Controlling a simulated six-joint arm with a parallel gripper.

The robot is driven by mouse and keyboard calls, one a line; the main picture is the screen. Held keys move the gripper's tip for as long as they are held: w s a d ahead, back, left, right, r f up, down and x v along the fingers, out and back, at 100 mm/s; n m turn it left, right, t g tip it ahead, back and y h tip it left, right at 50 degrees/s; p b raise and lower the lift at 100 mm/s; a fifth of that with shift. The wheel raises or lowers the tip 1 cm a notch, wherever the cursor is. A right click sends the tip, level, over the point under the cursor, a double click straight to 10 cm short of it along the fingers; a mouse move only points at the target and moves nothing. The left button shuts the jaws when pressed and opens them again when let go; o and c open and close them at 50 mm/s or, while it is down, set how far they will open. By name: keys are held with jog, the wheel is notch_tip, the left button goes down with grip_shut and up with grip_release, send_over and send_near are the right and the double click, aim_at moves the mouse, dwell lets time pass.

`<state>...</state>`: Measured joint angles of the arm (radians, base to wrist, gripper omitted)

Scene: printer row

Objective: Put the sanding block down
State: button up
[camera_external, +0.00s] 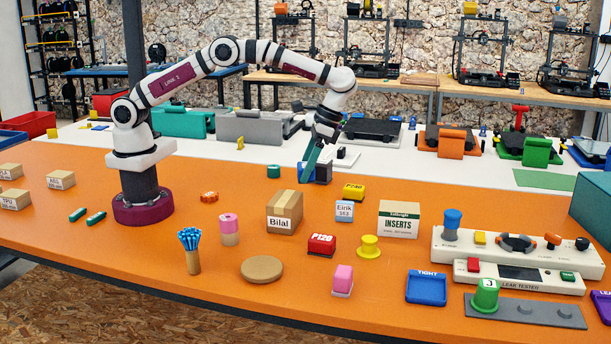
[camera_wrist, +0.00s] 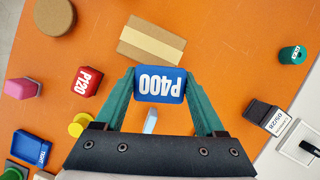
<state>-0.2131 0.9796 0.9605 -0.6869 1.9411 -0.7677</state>
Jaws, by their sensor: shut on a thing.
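The blue sanding block, marked P400 (camera_wrist: 160,85), sits between the two teal fingers of my gripper (camera_wrist: 161,100) in the wrist view, and the fingers press on its two ends. In the external view my gripper (camera_external: 310,163) points down behind the cardboard box marked Bilal (camera_external: 284,212), and the block is mostly hidden by the near finger. I cannot tell whether the block touches the orange table (camera_external: 130,265) or hangs just above it. A red block marked P120 (camera_external: 321,244) and a yellow block (camera_external: 353,192) lie on the table nearer the camera.
A teal cylinder (camera_external: 273,171) is left of my gripper. A dark labelled box (camera_wrist: 262,113) shows in the wrist view.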

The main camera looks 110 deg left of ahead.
jog(key=w+d+r+m+t+y, duration=0.1)
jog(key=w+d+r+m+t, duration=0.3)
jog(key=m, duration=0.8)
jog(key=w+d+m+t+y, duration=0.1)
jog(key=w+d+m+t, duration=0.1)
jog(key=w+m, duration=0.75)
jog(key=w+d+r+m+t+y, duration=0.1)
jog(key=w+d+r+m+t, duration=0.2)
jog(key=m, duration=1.1)
send_over(393, 205)
jog(key=s, duration=0.2)
jog(key=shift+g, duration=0.3)
jog(key=f, duration=0.4)
jog(key=d+f, duration=0.1)
jog(key=f, duration=0.2)
jog(key=shift+w, duration=0.25)
jog(key=shift+w+a+f, duration=0.1)
jog(key=shift+a+f, duration=0.1)
jog(key=shift+f, duration=0.9)
jog(key=shift+a+f, duration=0.15)
jog(key=shift+f, duration=0.95)
jog(key=shift+f, duration=0.1)
jog(key=o, duration=1.3)
